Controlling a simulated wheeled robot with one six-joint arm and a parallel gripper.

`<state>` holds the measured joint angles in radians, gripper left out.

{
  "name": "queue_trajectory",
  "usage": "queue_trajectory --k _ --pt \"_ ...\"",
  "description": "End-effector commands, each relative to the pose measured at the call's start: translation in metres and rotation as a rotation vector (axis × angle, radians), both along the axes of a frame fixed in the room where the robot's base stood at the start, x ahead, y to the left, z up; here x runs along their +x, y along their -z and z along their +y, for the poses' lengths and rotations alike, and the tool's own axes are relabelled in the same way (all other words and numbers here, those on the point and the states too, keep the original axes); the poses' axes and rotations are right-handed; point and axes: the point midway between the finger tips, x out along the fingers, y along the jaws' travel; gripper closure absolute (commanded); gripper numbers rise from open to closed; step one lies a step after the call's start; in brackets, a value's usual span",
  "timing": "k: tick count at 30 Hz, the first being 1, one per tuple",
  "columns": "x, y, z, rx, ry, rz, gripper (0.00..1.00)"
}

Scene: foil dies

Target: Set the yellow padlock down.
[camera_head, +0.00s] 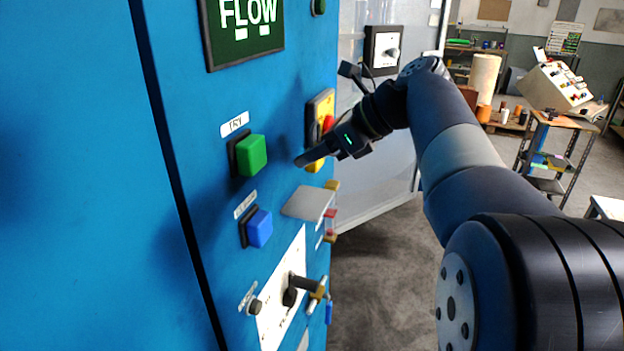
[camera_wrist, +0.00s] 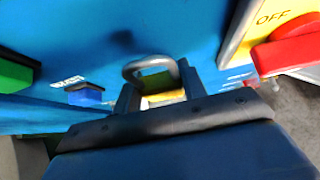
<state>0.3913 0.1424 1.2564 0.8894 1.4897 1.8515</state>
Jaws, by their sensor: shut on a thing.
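The yellow padlock (camera_wrist: 166,97) shows between my fingers in the wrist view, with its grey shackle standing up beyond them. My gripper (camera_wrist: 155,98) is shut on it, and the fingers and palm hide most of its body. In the head view my gripper (camera_head: 302,160) is in front of the blue cabinet, right of the green button and above a small grey shelf (camera_head: 308,203). A yellow patch shows just under the gripper there; I cannot tell whether it is the padlock or the yellow switch plate behind.
The blue cabinet (camera_head: 80,180) carries a green button (camera_head: 251,155), a blue button (camera_head: 259,228) and a black lever (camera_head: 303,284). A yellow plate with a red handle (camera_wrist: 290,46) is close right of the gripper. Small coloured items hang near the shelf's right side.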

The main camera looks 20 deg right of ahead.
Motion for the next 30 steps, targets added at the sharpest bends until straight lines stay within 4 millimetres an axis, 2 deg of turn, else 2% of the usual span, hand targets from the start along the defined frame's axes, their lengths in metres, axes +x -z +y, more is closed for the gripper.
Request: queue_trajectory --k 3,10,16,30 --pt "0.001 0.018 0.002 0.002 0.001 0.005 0.85" --pt "0.001 0.036 0.002 0.002 0.001 0.002 0.85" --pt "0.001 0.065 0.001 0.001 0.001 0.005 0.85" --pt "0.003 0.074 0.005 0.0 0.001 0.001 0.85"
